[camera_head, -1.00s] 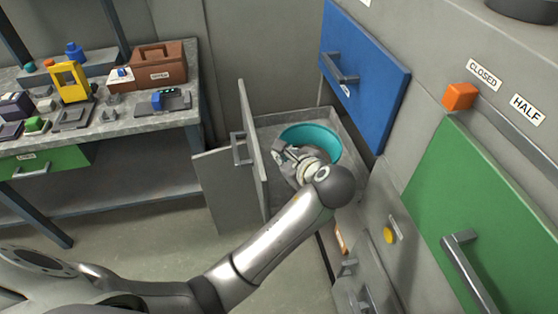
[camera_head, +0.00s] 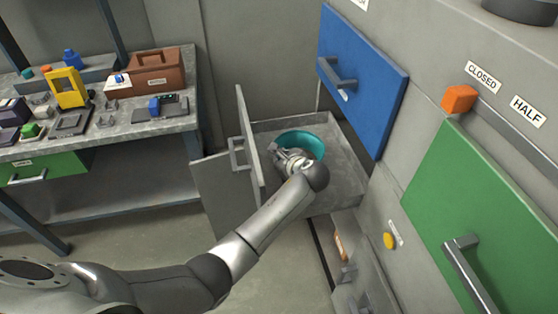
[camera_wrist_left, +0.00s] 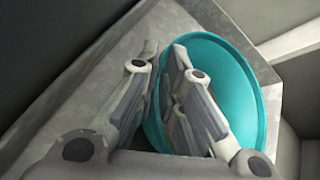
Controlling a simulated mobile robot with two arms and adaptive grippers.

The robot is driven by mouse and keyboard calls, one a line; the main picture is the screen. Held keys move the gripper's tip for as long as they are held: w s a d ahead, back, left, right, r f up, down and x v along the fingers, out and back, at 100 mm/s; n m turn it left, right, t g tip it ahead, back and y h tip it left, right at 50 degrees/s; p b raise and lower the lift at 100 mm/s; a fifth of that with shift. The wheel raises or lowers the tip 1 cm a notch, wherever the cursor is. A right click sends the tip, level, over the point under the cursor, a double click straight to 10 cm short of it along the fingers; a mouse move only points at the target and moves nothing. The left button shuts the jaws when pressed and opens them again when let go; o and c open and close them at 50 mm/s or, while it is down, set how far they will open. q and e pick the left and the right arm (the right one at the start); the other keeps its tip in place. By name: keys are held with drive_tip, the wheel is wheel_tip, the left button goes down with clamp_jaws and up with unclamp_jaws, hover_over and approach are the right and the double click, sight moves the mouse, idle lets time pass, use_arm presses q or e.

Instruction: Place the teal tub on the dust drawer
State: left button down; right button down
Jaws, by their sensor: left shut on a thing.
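The teal tub (camera_head: 310,142) is at the far end of the open grey drawer (camera_head: 345,183), which I take to be the dust drawer. It also shows in the left wrist view (camera_wrist_left: 247,82), looking upright. My left gripper (camera_head: 284,157) is shut on the tub's near wall, with a finger on each side of the rim in the left wrist view (camera_wrist_left: 163,52). The gripper hides the tub's front and underside. I cannot tell whether the tub touches the drawer floor. My right gripper is not in view.
A grey panel with a handle (camera_head: 240,155) stands left of the drawer. A blue drawer front (camera_head: 365,75) juts out above right, and a green one (camera_head: 490,210) is nearer. The drawer's near right part is bare. A cluttered workbench (camera_head: 150,125) is at left.

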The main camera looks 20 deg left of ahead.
use_arm(q)
drive_tip(key=shift+w+f, duration=0.1)
drive_tip(key=shift+f, duration=0.4)
drive_tip(key=c, duration=1.5)
unclamp_jaws()
drive_tip(key=shift+c, duration=0.2)
drive_tip(key=v, duration=1.2)
drive_tip(key=shift+p, duration=0.35)
